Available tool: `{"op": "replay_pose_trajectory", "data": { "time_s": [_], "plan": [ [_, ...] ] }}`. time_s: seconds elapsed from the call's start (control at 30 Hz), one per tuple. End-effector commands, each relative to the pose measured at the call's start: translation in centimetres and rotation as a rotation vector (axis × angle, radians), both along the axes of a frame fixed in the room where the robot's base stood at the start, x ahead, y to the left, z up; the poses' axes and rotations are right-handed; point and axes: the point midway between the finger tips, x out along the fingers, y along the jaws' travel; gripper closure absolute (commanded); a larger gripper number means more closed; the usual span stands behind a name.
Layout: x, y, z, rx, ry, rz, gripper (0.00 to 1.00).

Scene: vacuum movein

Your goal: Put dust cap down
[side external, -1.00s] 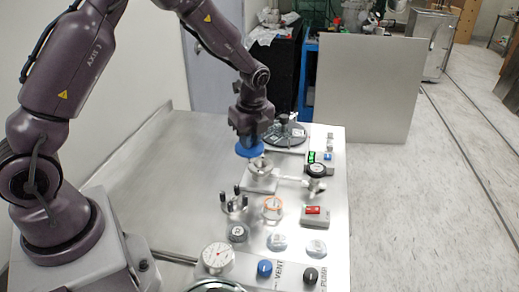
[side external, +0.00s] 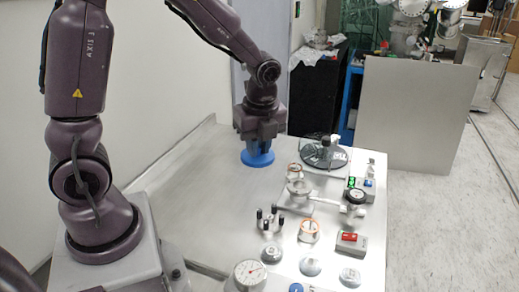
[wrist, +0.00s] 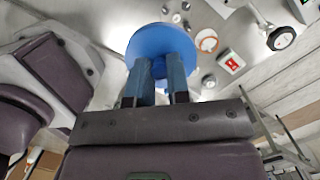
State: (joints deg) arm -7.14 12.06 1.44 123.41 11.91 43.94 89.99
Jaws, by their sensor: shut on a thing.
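The blue dust cap (side external: 257,158) is a round disc held flat under my gripper (side external: 258,147). In the side view it is low over the bare left part of the metal table (side external: 190,180); I cannot tell whether it touches the surface. The wrist view also shows the cap (wrist: 160,38), with the fingers of my gripper (wrist: 160,75) shut on its narrower blue stem. The metal port (side external: 299,188) to the right of the cap stands uncovered on its block.
A dark round plate (side external: 322,156) stands at the back right. A black-knobbed valve (side external: 355,196), a red switch box (side external: 350,241), a pronged holder (side external: 270,219) and a dial gauge (side external: 250,274) stand on the right and front. The table's left part is clear.

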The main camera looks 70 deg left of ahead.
Motion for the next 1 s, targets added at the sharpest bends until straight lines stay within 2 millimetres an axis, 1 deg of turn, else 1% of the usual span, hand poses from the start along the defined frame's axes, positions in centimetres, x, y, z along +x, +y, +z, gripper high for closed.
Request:
{"op": "replay_pose_trajectory", "data": {
  "time_s": [0.2,0.53,0.57,0.67,0.77,0.83,0.9,1.0],
  "plan": [
    [0.0,0.0,0.8,0.0,-0.002,0.0,1.0],
    [0.0,0.1,0.9,0.0,-0.001,0.004,1.0],
    [-0.1,0.2,0.7,-0.001,0.0,0.008,1.0],
    [-0.1,0.8,-0.7,-0.002,0.004,0.025,1.0],
    [1.3,1.5,-2.6,-0.003,0.005,-0.003,1.0],
    [2.9,2.1,-4.1,-0.004,0.005,-0.084,1.0],
    [4.8,2.5,-5.6,-0.005,0.004,-0.207,1.0],
    [7.7,3.0,-7.3,-0.005,0.001,-0.413,1.0]
  ]
}}
